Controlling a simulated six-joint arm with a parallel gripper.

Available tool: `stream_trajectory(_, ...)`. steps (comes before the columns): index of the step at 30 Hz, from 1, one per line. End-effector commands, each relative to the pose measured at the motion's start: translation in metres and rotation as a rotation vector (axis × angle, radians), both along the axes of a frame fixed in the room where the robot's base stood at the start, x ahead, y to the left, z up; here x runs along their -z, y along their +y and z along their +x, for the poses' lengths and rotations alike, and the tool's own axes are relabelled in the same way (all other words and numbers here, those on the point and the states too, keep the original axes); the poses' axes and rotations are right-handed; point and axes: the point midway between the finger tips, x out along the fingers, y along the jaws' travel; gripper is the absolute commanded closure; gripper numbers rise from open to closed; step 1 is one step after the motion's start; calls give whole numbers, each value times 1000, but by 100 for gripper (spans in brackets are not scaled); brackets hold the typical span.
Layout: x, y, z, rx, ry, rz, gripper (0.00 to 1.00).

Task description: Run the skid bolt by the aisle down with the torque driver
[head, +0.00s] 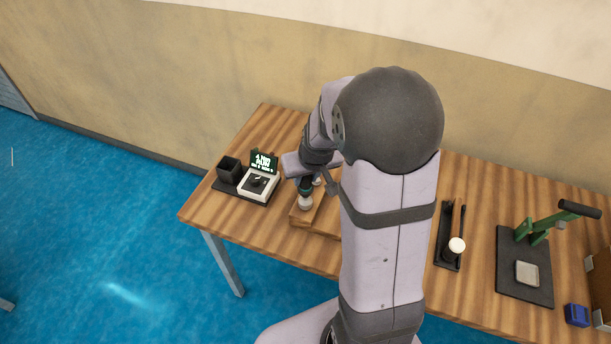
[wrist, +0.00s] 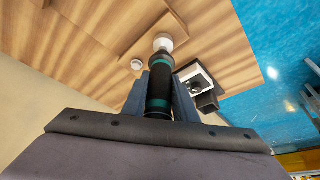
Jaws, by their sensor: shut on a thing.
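My gripper (head: 305,178) is shut on the torque driver (wrist: 158,92), a black tool with teal bands, which also shows in the head view (head: 305,187). The driver points down at the wooden skid (head: 302,218). Its far end meets a white round piece (wrist: 163,43) at the skid's edge; that piece shows below the driver in the head view (head: 306,203). I cannot tell whether the piece belongs to the driver or the skid. A second small white piece (wrist: 137,64) stands apart on the wood. The bolt head is hidden.
My arm hides the table's middle.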

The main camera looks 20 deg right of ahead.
Motion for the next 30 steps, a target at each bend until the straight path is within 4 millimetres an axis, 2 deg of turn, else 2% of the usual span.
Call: stream_trajectory(30,7,0,0,0,1,0,100)
